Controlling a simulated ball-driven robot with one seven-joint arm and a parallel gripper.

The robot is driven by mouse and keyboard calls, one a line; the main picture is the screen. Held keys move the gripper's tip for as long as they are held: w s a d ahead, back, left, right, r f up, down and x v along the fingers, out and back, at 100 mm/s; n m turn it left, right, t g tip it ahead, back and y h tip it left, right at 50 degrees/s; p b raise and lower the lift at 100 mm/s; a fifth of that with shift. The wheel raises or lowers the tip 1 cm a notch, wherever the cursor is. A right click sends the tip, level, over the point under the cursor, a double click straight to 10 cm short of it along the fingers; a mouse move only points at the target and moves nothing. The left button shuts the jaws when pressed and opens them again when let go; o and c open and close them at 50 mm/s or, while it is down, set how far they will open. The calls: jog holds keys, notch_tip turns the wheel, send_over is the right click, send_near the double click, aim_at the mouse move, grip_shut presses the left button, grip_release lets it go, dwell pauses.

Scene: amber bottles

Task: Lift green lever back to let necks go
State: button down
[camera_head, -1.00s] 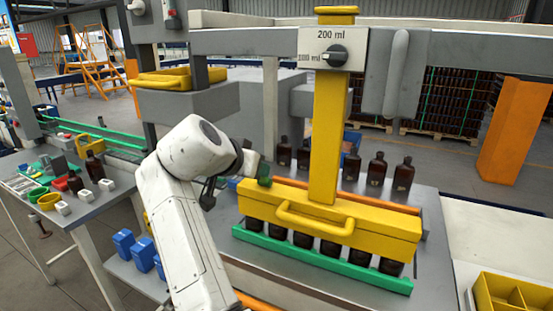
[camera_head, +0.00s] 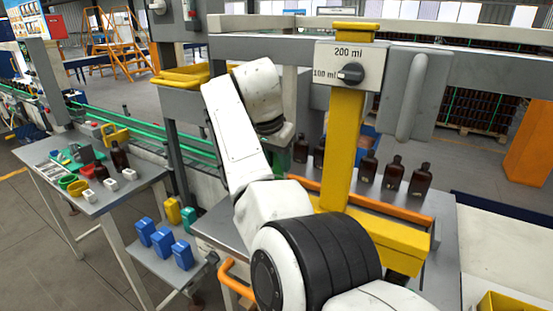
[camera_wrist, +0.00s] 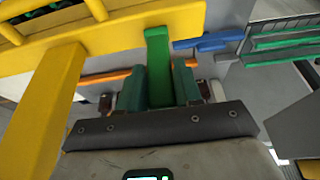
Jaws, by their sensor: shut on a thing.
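The green lever (camera_wrist: 158,72) stands upright in the wrist view, beside the yellow clamp block (camera_wrist: 130,22). My gripper (camera_wrist: 159,80) has its two teal fingers on either side of the lever and is shut on it. In the head view the lever and fingers are hidden behind my arm. The yellow block (camera_head: 400,240) shows only at its right end there. My arm covers its front, so the bottle necks in it are hidden. Several amber bottles (camera_head: 419,182) stand upright behind the block.
An orange rail (camera_head: 385,203) runs behind the block. Blue pieces (camera_head: 162,240) stand on a low shelf at left. A side table (camera_head: 95,195) holds small parts.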

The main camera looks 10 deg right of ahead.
jog(key=shift+f, duration=0.2)
dwell(0.3)
jog(key=c, duration=0.8)
grip_release()
jog(key=shift+w+d, duration=0.1)
jog(key=shift+d, duration=0.05)
jog(key=shift+c, duration=0.2)
jog(key=shift+r, duration=0.1)
jog(key=b+v, duration=0.2)
jog(key=v, duration=0.8)
jog(key=shift+r+b, duration=0.35)
